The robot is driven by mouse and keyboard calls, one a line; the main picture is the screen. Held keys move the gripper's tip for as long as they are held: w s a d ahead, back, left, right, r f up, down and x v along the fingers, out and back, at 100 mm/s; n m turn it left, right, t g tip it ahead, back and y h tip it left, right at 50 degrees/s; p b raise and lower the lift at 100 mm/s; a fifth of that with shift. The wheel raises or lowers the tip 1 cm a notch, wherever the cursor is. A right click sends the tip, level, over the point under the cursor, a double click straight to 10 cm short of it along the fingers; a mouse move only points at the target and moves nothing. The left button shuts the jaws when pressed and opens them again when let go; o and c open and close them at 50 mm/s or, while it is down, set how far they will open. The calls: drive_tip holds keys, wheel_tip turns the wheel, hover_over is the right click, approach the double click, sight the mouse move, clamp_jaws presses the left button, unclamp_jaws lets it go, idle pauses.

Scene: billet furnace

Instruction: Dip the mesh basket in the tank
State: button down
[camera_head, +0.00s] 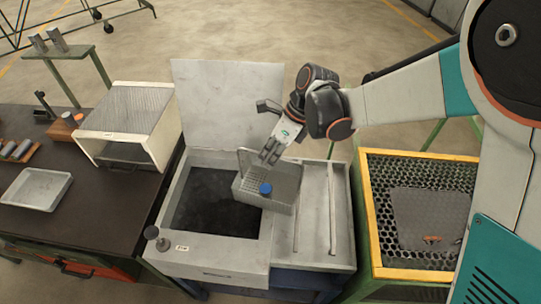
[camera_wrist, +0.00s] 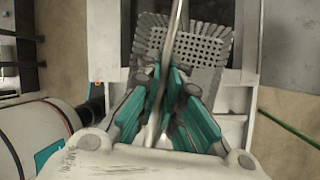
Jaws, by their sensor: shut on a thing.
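The basket hangs tilted over the right part of the tank opening and the rim. The tank (camera_head: 217,250) is a light grey box with a dark interior and its lid (camera_head: 230,100) raised upright behind. How high the basket is above the rim is hard to tell.
Right of the opening is a ribbed drain shelf (camera_head: 314,230). A yellow-framed mesh crate (camera_head: 418,280) with a grey plate stands further right. On the dark bench (camera_head: 100,215) at left are a white oven-like box (camera_head: 150,120) and a shallow tray (camera_head: 37,188). A knob (camera_head: 152,233) sits on the tank's front-left corner.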

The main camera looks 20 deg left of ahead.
drive_tip(key=w+d+f, duration=0.1)
drive_tip(key=w+d, duration=0.2)
drive_tip(key=d, duration=1.1)
drive_tip(key=shift+w+d+f+p, duration=0.2)
drive_tip(key=shift+w+d+p, duration=0.15)
drive_tip(key=shift+w+p, duration=0.05)
idle(0.7)
